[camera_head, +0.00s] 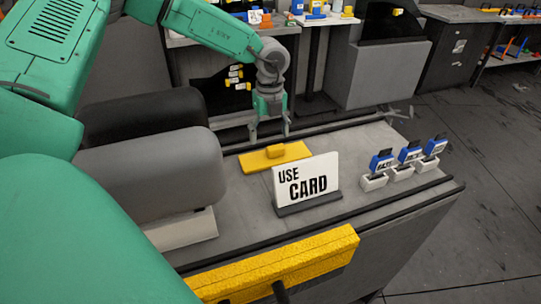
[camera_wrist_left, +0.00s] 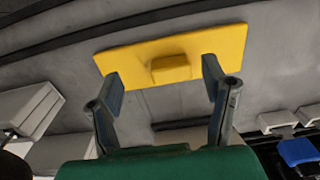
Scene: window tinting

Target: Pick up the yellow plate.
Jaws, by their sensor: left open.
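The yellow plate (camera_head: 262,160) lies flat on the grey counter, behind the sign, with a small raised yellow block on it. It also shows in the left wrist view (camera_wrist_left: 215,45), with its block (camera_wrist_left: 171,69) between the fingers in the picture. My left gripper (camera_head: 269,137) is open and points down over the plate; its two fingers (camera_wrist_left: 160,82) stand apart with nothing between them that I can see held. I cannot tell the exact height of the fingertips above the plate. My right gripper is not in view.
A white "USE CARD" sign (camera_head: 307,178) stands just in front of the plate. Several blue and white card holders (camera_head: 408,157) stand to the right. A grey roll (camera_head: 155,170) lies to the left. A yellow bar (camera_head: 275,268) runs along the counter's front.

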